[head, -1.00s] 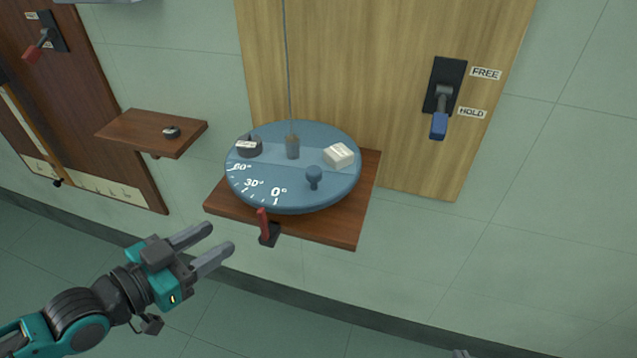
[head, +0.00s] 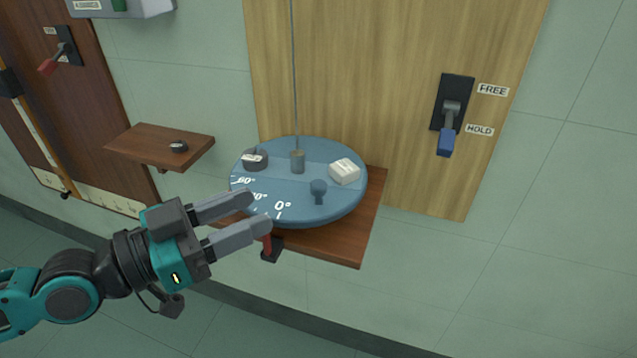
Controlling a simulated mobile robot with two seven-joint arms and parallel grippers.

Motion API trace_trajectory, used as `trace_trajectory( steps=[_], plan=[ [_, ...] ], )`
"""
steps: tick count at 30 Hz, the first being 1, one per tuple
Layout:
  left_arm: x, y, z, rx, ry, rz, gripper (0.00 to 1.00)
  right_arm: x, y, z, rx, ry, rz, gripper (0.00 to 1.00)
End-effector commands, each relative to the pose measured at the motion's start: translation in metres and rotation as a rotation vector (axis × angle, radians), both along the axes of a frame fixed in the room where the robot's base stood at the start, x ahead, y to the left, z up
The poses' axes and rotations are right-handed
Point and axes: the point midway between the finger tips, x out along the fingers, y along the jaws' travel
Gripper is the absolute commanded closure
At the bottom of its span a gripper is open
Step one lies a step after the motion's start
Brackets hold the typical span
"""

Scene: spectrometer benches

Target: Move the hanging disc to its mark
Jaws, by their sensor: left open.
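The blue disc (head: 300,205) hangs from a thin wire over a brown wooden shelf (head: 345,250). A red pointer (head: 267,245) on a black mount stands at the shelf's front edge, partly hidden by my left gripper (head: 260,214). That gripper is open and empty, its fingers in front of the disc's left front rim in the picture; contact cannot be told. My right gripper is not in view.
A lever with a blue handle (head: 446,142) on the wooden panel points down, by the HOLD label (head: 479,130); FREE is above. A red-handled lever (head: 50,66) is at far left.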

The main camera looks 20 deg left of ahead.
Motion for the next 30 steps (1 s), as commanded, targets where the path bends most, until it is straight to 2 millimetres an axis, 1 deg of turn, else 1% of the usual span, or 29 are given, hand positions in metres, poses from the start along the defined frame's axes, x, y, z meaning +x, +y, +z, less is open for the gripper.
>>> trace_trajectory(
  steps=[5, 6, 11, 15, 26, 30],
  plan=[
    [0.007, -0.009, 0.002, -0.008, -0.008, -0.011, 0.53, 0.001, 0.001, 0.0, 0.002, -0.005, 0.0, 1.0],
    [0.01, -0.009, 0.003, -0.007, -0.005, -0.006, 0.53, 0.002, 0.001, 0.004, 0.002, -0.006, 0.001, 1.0],
    [0.019, -0.016, 0.004, -0.007, -0.006, -0.001, 0.53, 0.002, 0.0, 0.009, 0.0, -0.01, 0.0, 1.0],
    [0.027, -0.026, 0.004, -0.009, -0.006, -0.009, 0.53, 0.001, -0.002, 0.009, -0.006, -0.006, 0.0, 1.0],
    [0.061, -0.054, 0.004, -0.009, -0.003, -0.007, 0.53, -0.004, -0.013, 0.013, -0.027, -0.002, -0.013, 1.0],
    [0.073, -0.064, 0.003, -0.007, -0.002, -0.007, 0.53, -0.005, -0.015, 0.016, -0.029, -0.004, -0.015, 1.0]
  ],
)
